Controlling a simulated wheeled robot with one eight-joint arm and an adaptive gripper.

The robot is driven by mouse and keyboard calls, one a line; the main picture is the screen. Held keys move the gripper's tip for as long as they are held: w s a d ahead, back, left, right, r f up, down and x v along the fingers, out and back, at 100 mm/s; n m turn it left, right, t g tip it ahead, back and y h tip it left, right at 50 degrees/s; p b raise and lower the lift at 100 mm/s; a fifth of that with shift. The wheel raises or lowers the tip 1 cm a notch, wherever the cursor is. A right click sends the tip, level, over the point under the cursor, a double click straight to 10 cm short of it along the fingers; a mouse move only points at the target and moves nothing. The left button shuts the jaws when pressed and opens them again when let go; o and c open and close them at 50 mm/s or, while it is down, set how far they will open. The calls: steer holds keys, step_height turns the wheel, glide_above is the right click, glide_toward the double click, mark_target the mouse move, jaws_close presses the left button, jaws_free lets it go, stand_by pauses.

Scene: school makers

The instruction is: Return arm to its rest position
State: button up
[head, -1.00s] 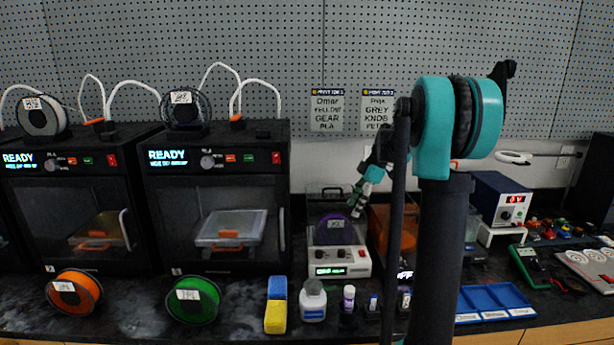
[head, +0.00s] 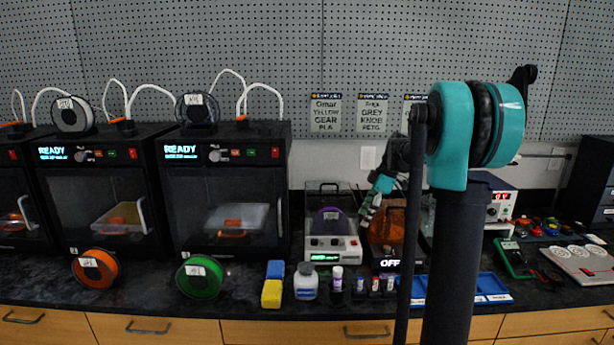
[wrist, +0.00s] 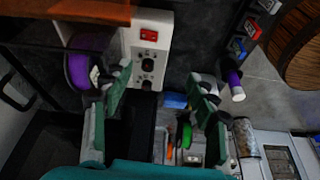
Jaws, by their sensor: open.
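My arm rises at the right of the head view, a dark column with a teal joint. My gripper (head: 368,206) hangs beyond it, in front of the white dryer box and the orange-brown unit (head: 386,222). In the wrist view my gripper (wrist: 160,95) shows its green-grey fingers spread apart with nothing between them. The dryer box (head: 333,248) holds a purple spool (head: 327,222). That purple spool also shows in the wrist view (wrist: 80,68), left of the fingers.
Two printers (head: 228,190) (head: 105,200) reading READY stand at left. An orange spool (head: 96,267) and a green spool (head: 200,277) stand before them. Small bottles (head: 336,279) and a blue tray (head: 490,285) line the front edge. Drawers (head: 150,328) lie below the bench.

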steer(key=s+f+m+t+h, duration=0.1)
steer(key=s+f+m+t, duration=0.1)
steer(key=s+m, duration=0.3)
steer(key=s+f+m+t+h, duration=0.1)
steer(key=s+f+m+t, duration=0.1)
steer(key=s+m, duration=0.4)
steer(key=s+f+m+t+h, duration=0.2)
steer(key=s+f+m, duration=0.2)
steer(key=s+m, duration=0.1)
steer(key=shift+s+a+f, duration=0.25)
steer(key=shift+s+f, duration=0.05)
steer(key=shift+s, duration=0.3)
steer(key=s+f+g, duration=0.1)
steer(key=s+f, duration=0.2)
steer(key=s, duration=0.3)
steer(key=s+f+m+g, duration=0.1)
steer(key=s+f, duration=0.3)
steer(key=s, duration=0.3)
steer(key=shift+f, duration=0.3)
steer(key=shift+d, duration=0.1)
